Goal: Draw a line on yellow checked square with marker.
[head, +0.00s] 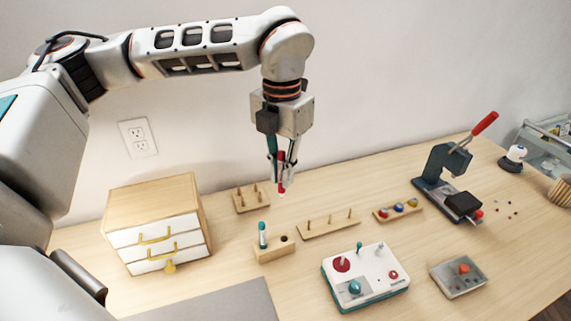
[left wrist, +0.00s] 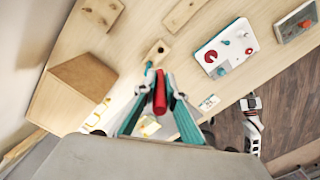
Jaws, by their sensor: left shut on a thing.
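My left gripper (head: 282,183) is shut on a red marker (head: 282,160) and holds it upright in the air above the table. The red marker (left wrist: 160,92) shows between the teal fingers in the left wrist view. A wooden holder block (head: 273,251) on the table holds a teal-capped marker (head: 263,236) and has one empty dark hole. I cannot clearly make out the yellow checked square. A small pale yellow patch (left wrist: 150,127) shows partly behind the fingers in the left wrist view. What seems to be my right gripper (left wrist: 251,103) is small there; its opening is unclear.
A wooden drawer cabinet (head: 155,195) stands at the left. A grey mat (head: 225,305) lies at the front.

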